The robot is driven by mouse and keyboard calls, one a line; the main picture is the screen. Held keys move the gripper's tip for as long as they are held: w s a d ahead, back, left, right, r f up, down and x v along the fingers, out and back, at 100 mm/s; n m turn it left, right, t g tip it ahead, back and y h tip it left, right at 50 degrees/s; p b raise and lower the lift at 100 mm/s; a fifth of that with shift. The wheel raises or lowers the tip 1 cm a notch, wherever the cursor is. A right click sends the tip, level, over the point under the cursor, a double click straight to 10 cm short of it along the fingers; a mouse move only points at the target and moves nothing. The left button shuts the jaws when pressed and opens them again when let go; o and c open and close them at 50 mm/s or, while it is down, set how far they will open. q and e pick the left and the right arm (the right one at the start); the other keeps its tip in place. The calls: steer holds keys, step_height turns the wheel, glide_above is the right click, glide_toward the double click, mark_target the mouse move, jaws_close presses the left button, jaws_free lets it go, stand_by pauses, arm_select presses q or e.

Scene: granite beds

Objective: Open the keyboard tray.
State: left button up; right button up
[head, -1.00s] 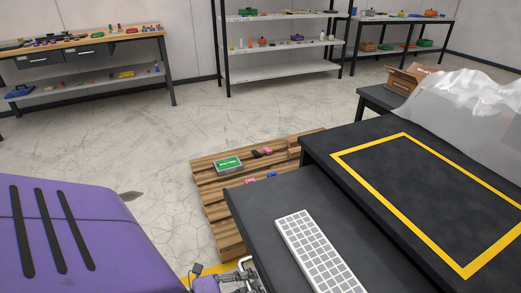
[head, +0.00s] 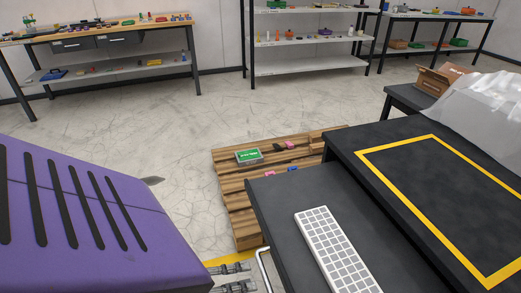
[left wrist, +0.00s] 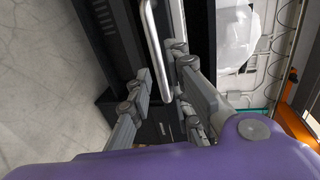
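The keyboard tray (head: 285,215) is a dark slab with a white keyboard (head: 335,250) on it. It sticks out to the left from beside the higher black desk top (head: 440,200). A bent silver handle (head: 262,265) is at its left edge. The handle also shows as a bright bar (left wrist: 157,45) in the left wrist view. My left gripper (head: 235,281) is partly cut off at the bottom, just left of the handle. In the left wrist view, my left gripper (left wrist: 161,62) has its fingers apart, with the bar running between or just beyond them; contact is unclear.
A wooden pallet (head: 232,192) with a green box (head: 248,156) and small items lies on the floor behind the tray. A cardboard box (head: 435,80) and a clear plastic sheet (head: 490,105) are at the right. Open floor lies at the left.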

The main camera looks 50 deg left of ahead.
arm_select(q)
steer(key=shift+v, duration=2.25)
